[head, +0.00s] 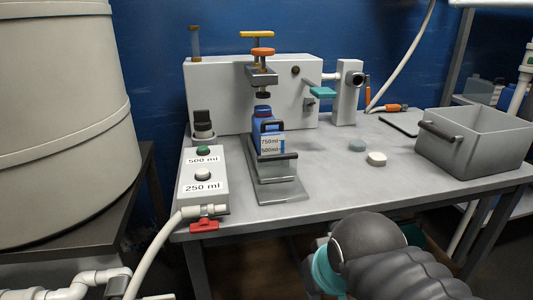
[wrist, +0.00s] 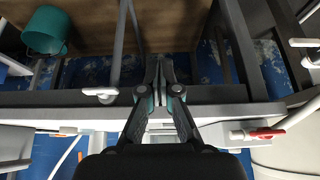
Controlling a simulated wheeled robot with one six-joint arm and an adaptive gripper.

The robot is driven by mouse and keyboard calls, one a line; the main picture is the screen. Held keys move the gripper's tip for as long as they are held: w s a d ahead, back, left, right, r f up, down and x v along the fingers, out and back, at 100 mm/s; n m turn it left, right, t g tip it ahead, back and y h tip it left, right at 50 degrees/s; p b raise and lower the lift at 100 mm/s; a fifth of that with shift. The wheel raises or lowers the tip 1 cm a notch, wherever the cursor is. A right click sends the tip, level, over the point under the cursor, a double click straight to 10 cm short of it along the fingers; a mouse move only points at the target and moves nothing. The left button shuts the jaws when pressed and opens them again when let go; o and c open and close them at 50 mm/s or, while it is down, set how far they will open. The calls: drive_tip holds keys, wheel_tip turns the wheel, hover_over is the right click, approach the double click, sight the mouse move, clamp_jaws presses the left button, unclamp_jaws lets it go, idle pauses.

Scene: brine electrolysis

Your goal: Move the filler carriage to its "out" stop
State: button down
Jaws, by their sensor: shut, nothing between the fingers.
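The filler carriage (head: 277,172) is a grey slide with a dark bar handle (head: 276,157), on a grey plate at the front of the white filler machine (head: 220,90). A blue bottle (head: 262,118) stands on it, under the filling head (head: 262,75). Bare plate (head: 282,192) shows between the carriage and the table's front edge. My gripper (wrist: 159,65) is shut and empty in the wrist view, apart from the carriage. In the head view only my arm shows at the bottom right; my fingers are hidden there.
A button box (head: 203,178) stands left of the carriage. A red valve handle (head: 204,226) juts from the table's front, with a hose. A teal bucket (wrist: 45,30) shows in the wrist view.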

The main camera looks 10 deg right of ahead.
drive_tip(key=c, duration=1.6)
unclamp_jaws()
drive_tip(key=o, duration=0.4)
drive_tip(key=w+r+m+g, duration=0.1)
drive_tip(key=w+r+m, duration=0.2)
drive_tip(key=w+r, duration=0.2)
wheel_tip(320, 180, up, 2)
drive_tip(key=shift+w+r, duration=0.1)
drive_tip(key=shift+w, duration=0.25)
wheel_tip(320, 180, up, 14)
drive_tip(key=m+g, duration=0.5)
drive_tip(key=m, duration=1)
hover_over(277, 177)
drive_tip(key=shift+w+d+f+b, duration=0.1)
drive_tip(key=shift+w+f+b, duration=0.2)
drive_tip(key=shift+f+b, duration=0.25)
wheel_tip(277, 177, down, 13)
drive_tip(key=b, duration=0.3)
drive_tip(key=shift+b, duration=0.35)
clamp_jaws()
